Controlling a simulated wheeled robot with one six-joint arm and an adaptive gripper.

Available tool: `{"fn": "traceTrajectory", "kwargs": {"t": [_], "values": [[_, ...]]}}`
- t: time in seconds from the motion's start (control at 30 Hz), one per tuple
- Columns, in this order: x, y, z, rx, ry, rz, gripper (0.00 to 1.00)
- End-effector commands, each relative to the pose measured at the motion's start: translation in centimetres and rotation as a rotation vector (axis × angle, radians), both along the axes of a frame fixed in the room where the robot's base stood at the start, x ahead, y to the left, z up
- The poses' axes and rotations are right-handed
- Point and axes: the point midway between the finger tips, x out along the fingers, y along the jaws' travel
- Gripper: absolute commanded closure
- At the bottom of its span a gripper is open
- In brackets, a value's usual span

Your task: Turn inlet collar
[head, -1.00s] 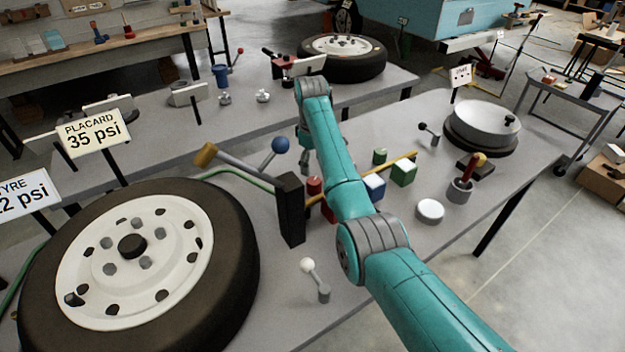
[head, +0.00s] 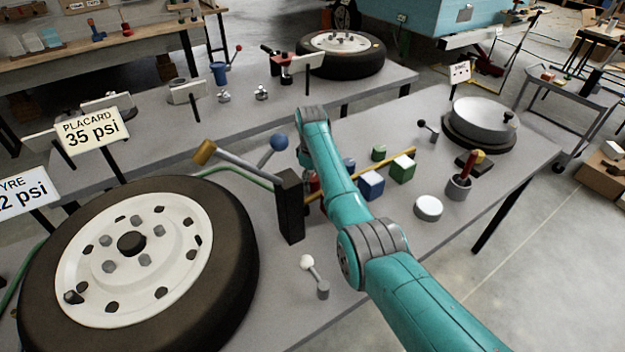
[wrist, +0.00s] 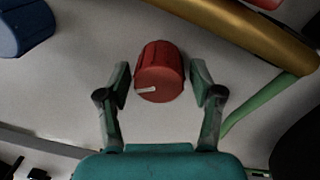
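A red ribbed round cap with a white mark on its face, which looks like the inlet collar (wrist: 160,72), is at the upper middle of the wrist view. My gripper (wrist: 160,80) is open, with one finger on each side of the cap. A gap shows between each finger and the cap, and nothing is gripped. In the head view a bit of red (head: 313,184) shows beside my arm, but I cannot tell whether it is the same cap. My gripper is hidden behind my arm in that view.
A brass-coloured bar (wrist: 245,30) and a green hose (wrist: 265,105) lie right of the cap in the wrist view. A blue cylinder (wrist: 22,28) is at upper left. In the head view, a black post (head: 290,207) and a large wheel (head: 70,240) stand left of my arm.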

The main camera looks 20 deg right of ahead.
Motion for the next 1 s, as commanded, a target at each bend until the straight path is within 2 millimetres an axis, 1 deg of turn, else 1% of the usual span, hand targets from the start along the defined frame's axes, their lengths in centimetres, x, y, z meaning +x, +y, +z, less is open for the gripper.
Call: {"fn": "traceTrajectory", "kwargs": {"t": [0.03, 0.07, 0.1, 0.17, 0.37, 0.57, 1.0], "values": [[0.0, 0.0, 0.0, 0.0, 0.0, 0.0, 0.54], [-0.01, 0.01, 0.0, 0.0, 0.0, 0.0, 0.62], [-0.01, 0.01, 0.01, 0.0, 0.0, 0.0, 0.72], [-0.01, 0.01, 0.0, 0.0, 0.0, 0.0, 0.87], [-0.01, 0.01, 0.0, 0.0, 0.0, -0.006, 0.87], [-0.01, 0.01, -0.02, -0.001, 0.001, -0.062, 0.87], [0.02, 0.01, -0.04, -0.001, 0.001, -0.373, 0.87]]}}
